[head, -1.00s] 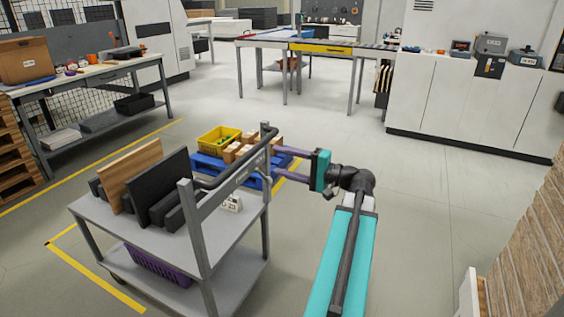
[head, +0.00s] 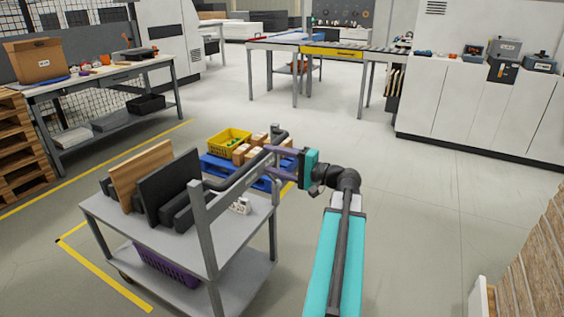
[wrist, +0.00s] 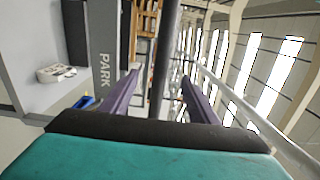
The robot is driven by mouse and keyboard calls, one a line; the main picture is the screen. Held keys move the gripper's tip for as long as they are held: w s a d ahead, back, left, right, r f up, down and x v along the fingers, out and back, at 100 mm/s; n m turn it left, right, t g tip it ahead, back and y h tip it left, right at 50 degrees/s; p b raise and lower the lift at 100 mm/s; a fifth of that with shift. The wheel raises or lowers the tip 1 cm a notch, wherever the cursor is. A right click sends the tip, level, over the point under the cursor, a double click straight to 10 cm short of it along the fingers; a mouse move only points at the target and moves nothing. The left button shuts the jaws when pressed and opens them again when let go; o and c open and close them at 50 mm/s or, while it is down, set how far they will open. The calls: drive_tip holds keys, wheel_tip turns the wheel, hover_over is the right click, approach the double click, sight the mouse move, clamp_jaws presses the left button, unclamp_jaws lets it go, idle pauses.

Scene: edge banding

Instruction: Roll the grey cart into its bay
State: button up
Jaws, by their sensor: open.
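The grey cart (head: 248,265) stands at the left in the head view, with panels and blocks on its top shelf and a purple basket (head: 166,264) below. Its dark handle bar (head: 232,172) runs along the side nearest my arm. My gripper (head: 268,162) is open at the far part of this bar. In the wrist view, the bar (wrist: 166,55) passes between the two purple fingers (wrist: 160,80), with gaps beside it. A grey cart plate reads "PARK" (wrist: 104,70). Yellow floor lines (head: 105,277) form a corner left of the cart; whether they mark its bay is unclear.
A blue pallet (head: 222,168) with a yellow crate (head: 229,142) and cartons stands just behind the cart. A workbench (head: 100,80) and wooden pallets (head: 18,150) are at the left. White cabinets (head: 480,110) line the right back. Open floor (head: 420,210) lies to the right.

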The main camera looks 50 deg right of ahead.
sight(263, 158)
drive_tip(key=shift+x, duration=2.9)
